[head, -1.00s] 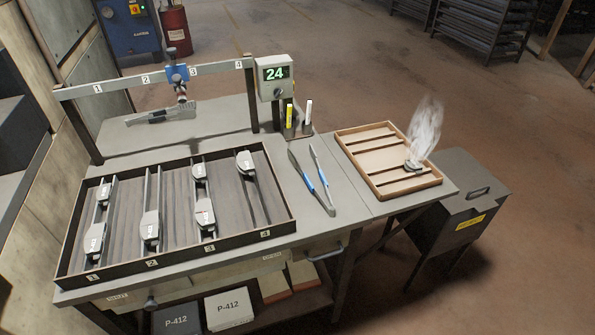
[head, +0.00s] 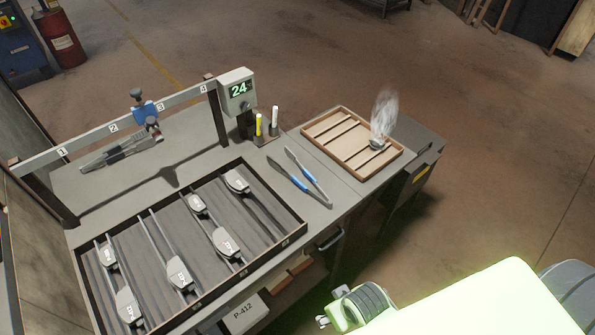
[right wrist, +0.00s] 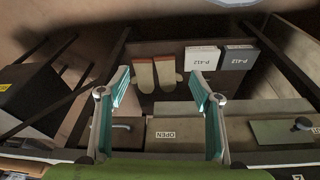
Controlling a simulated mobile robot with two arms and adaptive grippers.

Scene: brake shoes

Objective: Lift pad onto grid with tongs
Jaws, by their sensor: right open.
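A small grey pad (head: 378,144) with white smoke rising from it lies at the right end of a slatted wooden tray (head: 325,158) in the head view. Metal tongs with blue handles (head: 322,193) lie on the bench to the left of the tray, their arms spread. My right gripper (right wrist: 158,76) is open and empty in the right wrist view, facing the bench's drawer front and lower shelf. My right arm comes into the head view at the bottom right, well away from the tongs. My left gripper is not in view.
A dark rack (head: 294,222) holds several shoes with white labels. A rail with a blue clamp (head: 145,108) and a "24" display (head: 238,90) stand behind it. Gloves (right wrist: 154,75) and P-412 boxes (right wrist: 203,58) sit on the lower shelf. A dark box (head: 424,168) stands beside the bench.

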